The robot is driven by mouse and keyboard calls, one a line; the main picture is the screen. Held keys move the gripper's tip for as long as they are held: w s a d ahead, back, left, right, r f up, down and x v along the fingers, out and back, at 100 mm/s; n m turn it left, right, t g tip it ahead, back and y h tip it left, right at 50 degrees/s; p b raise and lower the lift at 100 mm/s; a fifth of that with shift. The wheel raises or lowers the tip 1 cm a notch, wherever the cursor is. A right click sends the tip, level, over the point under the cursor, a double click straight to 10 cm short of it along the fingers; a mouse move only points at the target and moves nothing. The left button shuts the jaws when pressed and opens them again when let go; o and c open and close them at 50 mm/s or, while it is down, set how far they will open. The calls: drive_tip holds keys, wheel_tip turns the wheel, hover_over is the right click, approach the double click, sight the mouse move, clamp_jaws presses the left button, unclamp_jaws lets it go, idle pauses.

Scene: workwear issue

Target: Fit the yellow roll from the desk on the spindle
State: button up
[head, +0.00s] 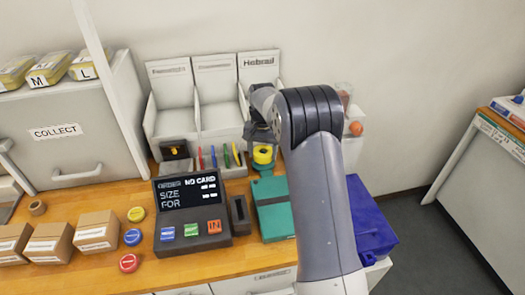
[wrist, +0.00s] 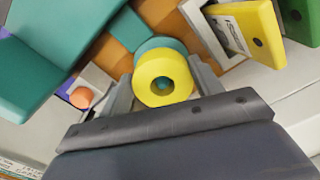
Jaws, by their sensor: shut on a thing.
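The yellow roll (head: 263,152) is at the back of the desk, below my gripper (head: 262,143). In the wrist view the yellow roll (wrist: 147,72) sits between the two grey fingers of my gripper (wrist: 163,84), which is shut on it. A teal round part (wrist: 160,44), seemingly the spindle's base, shows just behind the roll; in the head view it is the teal piece (head: 262,169) under the roll. A small teal spot shows through the roll's hole. I cannot tell whether the roll is around the spindle's peg or only above it.
A teal case (head: 272,210) lies in front of the spindle. A dark card terminal (head: 190,212) and upright coloured pieces (head: 225,157) stand to the left. Grey bins (head: 215,90) stand behind. A blue bin (head: 372,222) is right of the desk. Cardboard boxes (head: 50,242) are at left.

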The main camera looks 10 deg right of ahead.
drive_tip(key=shift+f+b, duration=0.35)
drive_tip(key=shift+f, duration=0.4)
idle(0.4)
drive_tip(key=o, duration=1.1)
drive_tip(key=shift+r, duration=0.1)
wheel_tip(320, 180, up, 9)
drive_tip(key=p, duration=0.6)
drive_tip(key=shift+p, duration=0.3)
idle(0.3)
drive_tip(key=shift+f+b, duration=2.55)
drive_tip(key=shift+f, duration=0.95)
